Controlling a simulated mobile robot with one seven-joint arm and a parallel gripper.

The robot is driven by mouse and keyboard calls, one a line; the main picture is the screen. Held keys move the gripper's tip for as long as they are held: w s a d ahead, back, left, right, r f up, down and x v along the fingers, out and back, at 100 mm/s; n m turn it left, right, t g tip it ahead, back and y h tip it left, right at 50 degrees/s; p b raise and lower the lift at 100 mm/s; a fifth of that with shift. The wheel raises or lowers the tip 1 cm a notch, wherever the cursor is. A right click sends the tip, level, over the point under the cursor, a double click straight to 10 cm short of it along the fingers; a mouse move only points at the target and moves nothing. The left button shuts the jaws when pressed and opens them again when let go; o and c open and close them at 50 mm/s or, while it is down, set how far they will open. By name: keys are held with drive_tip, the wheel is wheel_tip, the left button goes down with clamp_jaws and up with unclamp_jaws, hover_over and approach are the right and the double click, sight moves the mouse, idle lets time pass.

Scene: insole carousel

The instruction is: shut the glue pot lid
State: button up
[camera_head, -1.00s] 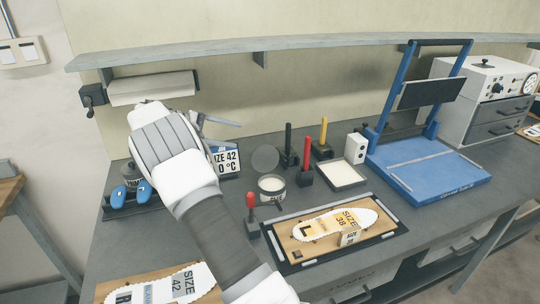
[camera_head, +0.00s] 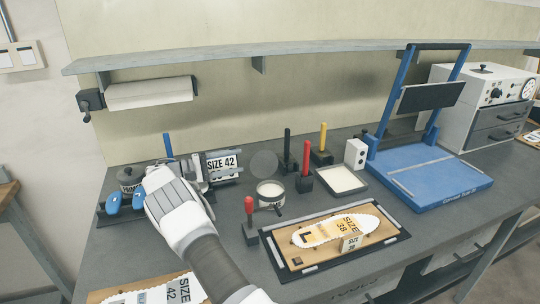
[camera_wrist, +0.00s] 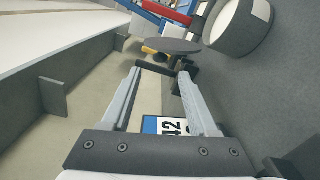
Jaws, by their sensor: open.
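The glue pot (camera_head: 270,194) is a round pot with a pale top and dark side, at the middle of the bench. Its lid (camera_head: 264,163) is a grey disc standing up open at the pot's far side. In the wrist view the pot (camera_wrist: 235,28) is at the top right, and the lid (camera_wrist: 173,46) is seen nearly edge-on beyond my fingertips. My gripper (camera_head: 199,167) is left of the pot, beside the SIZE 42 sign (camera_head: 222,165). In the wrist view its fingers (camera_wrist: 160,76) are apart with nothing gripped.
Black (camera_head: 287,147), red (camera_head: 305,160) and yellow (camera_head: 322,138) upright handles stand right of the lid. A short red-topped handle (camera_head: 249,212) stands in front of the pot. An insole board (camera_head: 380,240) lies front right. A shelf (camera_head: 300,52) runs above.

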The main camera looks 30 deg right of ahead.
sight(270, 155)
drive_tip(key=x, duration=1.2)
drive_tip(key=shift+d, duration=0.1)
clamp_jaws()
idle(1.0)
